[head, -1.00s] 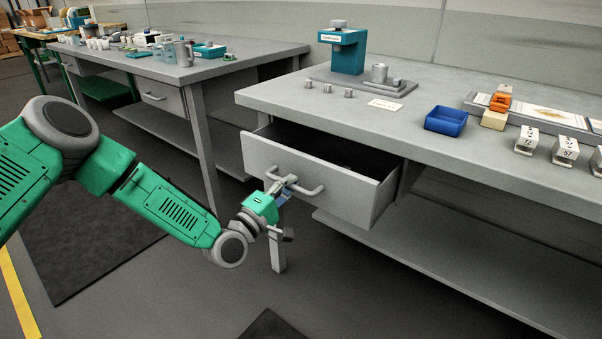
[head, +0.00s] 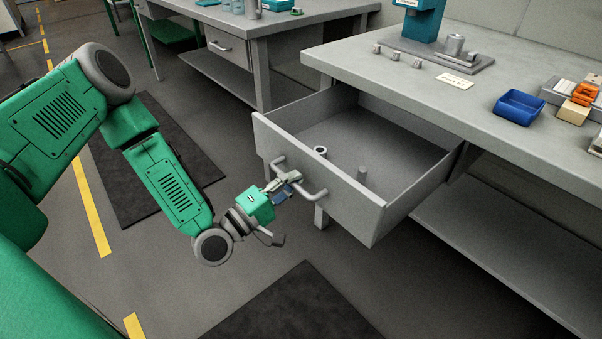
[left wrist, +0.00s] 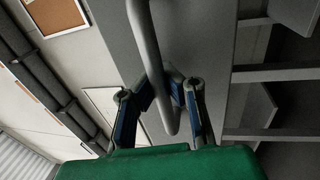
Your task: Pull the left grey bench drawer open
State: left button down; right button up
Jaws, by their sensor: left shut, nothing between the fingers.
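The left grey bench drawer (head: 345,204) stands well open, its inside showing. Its bar handle (head: 313,192) is on the front panel. A small dark-holed ring (head: 320,152) and a small grey cylinder (head: 362,174) are inside the drawer. My right gripper is not in view.
The grey workbench (head: 400,92) carries a teal machine (head: 422,22), a blue bin (head: 519,107) and an orange part (head: 584,94). Another bench (head: 270,22) with a closed drawer (head: 226,46) stands behind. Dark mats lie on the floor; the floor before the drawer is clear.

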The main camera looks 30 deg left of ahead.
pick_arm(q)
jog(key=shift+a+f, duration=0.25)
jog(key=shift+f, duration=0.05)
jog(key=c, duration=1.6)
grip_release()
jog(key=shift+f, duration=0.1)
jog(key=shift+o, duration=0.2)
jog(key=shift+a, duration=0.1)
jog(key=shift+s, duration=0.1)
jog(key=shift+s, duration=0.3)
jog(key=v, duration=1.1)
jog(key=shift+a, duration=0.2)
